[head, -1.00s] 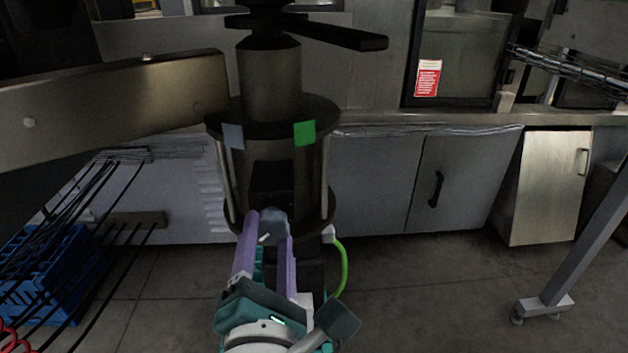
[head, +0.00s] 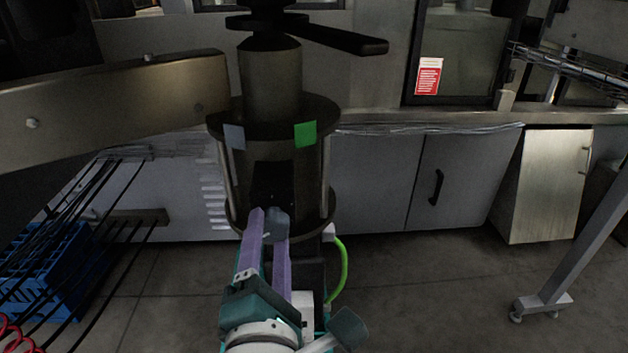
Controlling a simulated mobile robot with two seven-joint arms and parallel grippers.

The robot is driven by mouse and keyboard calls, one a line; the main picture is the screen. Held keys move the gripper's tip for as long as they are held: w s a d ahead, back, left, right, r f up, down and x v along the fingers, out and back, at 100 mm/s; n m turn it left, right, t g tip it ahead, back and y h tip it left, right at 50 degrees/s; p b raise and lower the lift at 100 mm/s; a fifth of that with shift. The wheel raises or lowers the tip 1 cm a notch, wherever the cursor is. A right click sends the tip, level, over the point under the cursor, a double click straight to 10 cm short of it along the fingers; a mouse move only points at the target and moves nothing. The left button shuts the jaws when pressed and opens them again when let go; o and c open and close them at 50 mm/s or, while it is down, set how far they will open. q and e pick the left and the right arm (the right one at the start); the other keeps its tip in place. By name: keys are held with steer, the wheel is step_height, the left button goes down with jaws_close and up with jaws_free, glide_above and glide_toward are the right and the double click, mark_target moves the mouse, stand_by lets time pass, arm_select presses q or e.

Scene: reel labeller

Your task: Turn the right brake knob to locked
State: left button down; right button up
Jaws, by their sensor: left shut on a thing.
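The brake knob (head: 278,223) is a small blue-grey block low on the front of a dark round machine column (head: 287,178). My left gripper (head: 266,222), with two purple fingers, reaches up from below and is shut on the knob. The fingers hide part of the knob, so its exact angle is hard to read. A grey tag (head: 234,137) and a green tag (head: 305,134) sit on the column's upper rim, left and right above the knob. My right gripper is not in view.
A thick metal beam (head: 110,100) runs in from the left to the column. A black bar (head: 335,36) juts right above it. A green cable (head: 342,275) curves beside my gripper. A blue crate (head: 45,275) is at the lower left. The floor at right is mostly clear.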

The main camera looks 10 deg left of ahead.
arm_select(q)
steer(key=shift+c, duration=1.2)
jaws_free()
steer(key=p+v, duration=0.2)
steer(key=v, duration=0.8)
steer(key=shift+a+r, duration=0.1)
